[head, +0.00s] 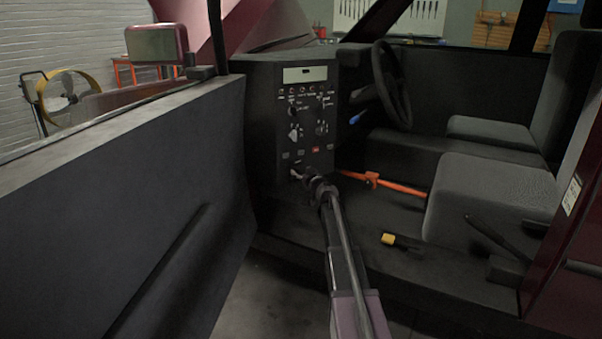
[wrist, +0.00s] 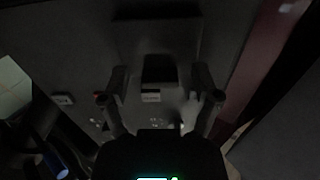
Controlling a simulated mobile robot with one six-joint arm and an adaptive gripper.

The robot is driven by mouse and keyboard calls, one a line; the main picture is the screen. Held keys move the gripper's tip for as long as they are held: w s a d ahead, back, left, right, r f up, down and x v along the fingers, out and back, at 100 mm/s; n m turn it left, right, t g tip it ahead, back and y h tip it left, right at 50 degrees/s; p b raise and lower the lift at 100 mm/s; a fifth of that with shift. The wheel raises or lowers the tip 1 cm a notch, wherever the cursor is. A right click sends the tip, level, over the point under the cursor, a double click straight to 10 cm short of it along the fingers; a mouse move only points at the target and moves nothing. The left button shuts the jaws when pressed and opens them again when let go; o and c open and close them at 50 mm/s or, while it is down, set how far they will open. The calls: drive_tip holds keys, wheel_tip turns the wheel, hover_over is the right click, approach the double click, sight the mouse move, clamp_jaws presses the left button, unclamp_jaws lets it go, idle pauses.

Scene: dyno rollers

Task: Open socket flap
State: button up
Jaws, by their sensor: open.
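The dark control panel (head: 305,120) stands inside the open vehicle door, with knobs, switches and a pale display strip. My gripper (head: 304,175) is at the lower part of this panel, and its fingers look small there. In the wrist view my gripper (wrist: 160,100) is open, with one finger on each side of a dark square block. This block looks like the socket flap (wrist: 159,69) and has a small pale label at its lower edge. I see nothing held between the fingers. I cannot tell whether they touch the flap. In the head view my arm and gripper obscure the flap area.
The open door (head: 130,190) fills the left side. The steering wheel (head: 392,85) and grey seats (head: 490,195) are to the right.

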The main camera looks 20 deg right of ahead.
clamp_jaws()
drive_tip(key=shift+a, duration=0.15)
drive_tip(key=shift+b, duration=0.4)
drive_tip(key=shift+s+f+t+b, duration=0.15)
drive_tip(key=shift+f+t+b, duration=0.1)
drive_tip(key=shift+t+b, duration=0.45)
drive_tip(key=t+b, duration=0.1)
drive_tip(key=b, duration=0.1)
drive_tip(key=s+f+t+b, duration=0.1)
drive_tip(key=b, duration=0.2)
drive_tip(key=t+b, duration=0.2)
drive_tip(key=b, duration=0.1)
drive_tip(key=shift+s+d+f, duration=0.15)
drive_tip(key=shift+d+f, duration=0.05)
drive_tip(key=shift+f, duration=0.1)
drive_tip(key=shift+s+t+b, duration=0.15)
drive_tip(key=shift+t+b, duration=0.25)
drive_tip(key=shift+b, duration=0.3)
